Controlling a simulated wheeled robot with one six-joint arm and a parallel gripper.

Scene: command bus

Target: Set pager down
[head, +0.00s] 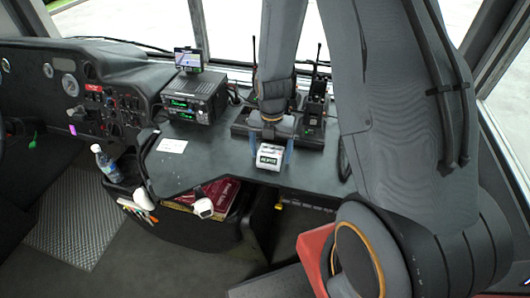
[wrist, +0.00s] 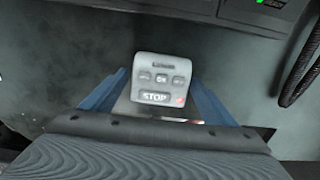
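In the wrist view the pager (wrist: 160,82) shows several buttons, one marked STOP, and a red mark. My gripper (head: 272,150) comes down from above with a blue finger on each side of it. The fingers of my gripper (wrist: 159,90) flank its sides in the wrist view and appear closed on it. I cannot tell whether its underside touches the desk.
A radio unit (head: 194,98) with a small screen (head: 188,59) on top stands at the left. A white card (head: 172,146) lies on the desk. A charger with handsets (head: 315,112) stands behind my gripper. A bin (head: 210,230) below holds a red book. Desk left of the pager is clear.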

